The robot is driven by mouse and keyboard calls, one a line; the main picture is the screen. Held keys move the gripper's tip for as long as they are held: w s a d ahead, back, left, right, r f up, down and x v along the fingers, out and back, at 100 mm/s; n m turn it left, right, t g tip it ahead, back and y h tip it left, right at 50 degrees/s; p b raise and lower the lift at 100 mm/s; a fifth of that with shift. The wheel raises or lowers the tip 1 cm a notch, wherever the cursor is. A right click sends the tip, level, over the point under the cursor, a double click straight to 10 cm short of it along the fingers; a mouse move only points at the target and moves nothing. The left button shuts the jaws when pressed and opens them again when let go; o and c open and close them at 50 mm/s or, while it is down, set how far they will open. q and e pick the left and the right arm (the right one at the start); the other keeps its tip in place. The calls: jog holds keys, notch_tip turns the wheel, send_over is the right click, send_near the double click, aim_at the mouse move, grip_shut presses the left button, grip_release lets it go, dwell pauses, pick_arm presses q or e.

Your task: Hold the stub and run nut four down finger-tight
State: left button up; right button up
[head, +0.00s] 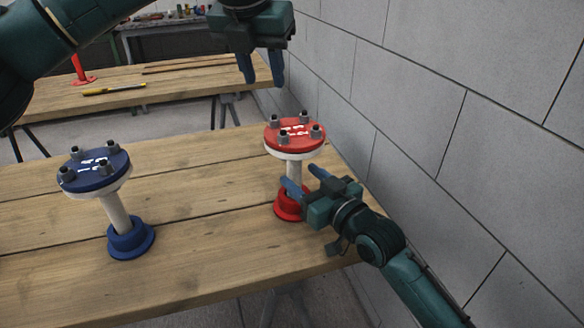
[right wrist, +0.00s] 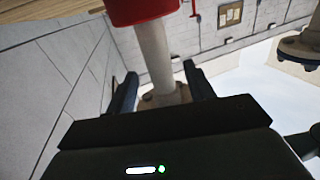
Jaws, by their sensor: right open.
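The stub with the red top flange (head: 294,132) stands upright on a red base (head: 288,208) near the right end of the wooden bench. Several dark nuts on studs ring its top. Its white stem shows in the right wrist view (right wrist: 154,50), between the fingers of my right gripper (right wrist: 163,86). In the head view my right gripper (head: 303,178) is low at the stem, open, with a gap beside the stem. My left gripper (head: 262,68) is open and empty, pointing down above and behind the red flange. I cannot tell which nut is nut four.
A second stub with a blue flange (head: 95,169) stands on a blue base (head: 131,240) at the left of the bench (head: 210,260). A block wall (head: 410,110) runs close along the right. A rear bench (head: 170,85) holds a yellow tool (head: 114,89).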

aim_at(290, 167)
jog(key=shift+x, duration=2.55)
jog(key=shift+c, duration=0.3)
grip_shut()
